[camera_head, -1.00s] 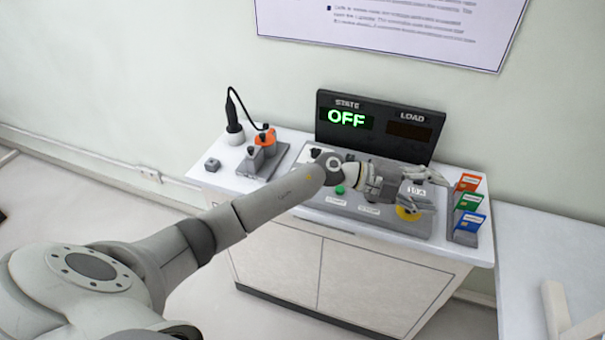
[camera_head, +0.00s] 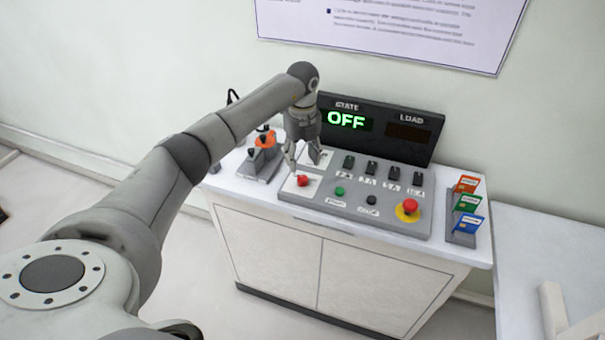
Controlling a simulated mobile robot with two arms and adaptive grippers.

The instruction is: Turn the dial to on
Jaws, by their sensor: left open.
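A red dial (camera_head: 303,181) sits on a white plate at the left end of the grey control panel (camera_head: 385,224). My left gripper (camera_head: 304,163) points down just above and behind the dial, with its fingers spread and empty. I cannot tell whether a fingertip touches the panel. The display (camera_head: 380,130) behind the panel reads OFF in green under STATE; the LOAD field is dark. My right gripper is not in view.
The panel also has a green button (camera_head: 340,191), a black button (camera_head: 371,200), several black switches (camera_head: 371,167) and a red knob on yellow (camera_head: 407,208). Coloured cards (camera_head: 467,203) stand in a rack at right. A grey fixture with an orange part (camera_head: 266,138) stands at left.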

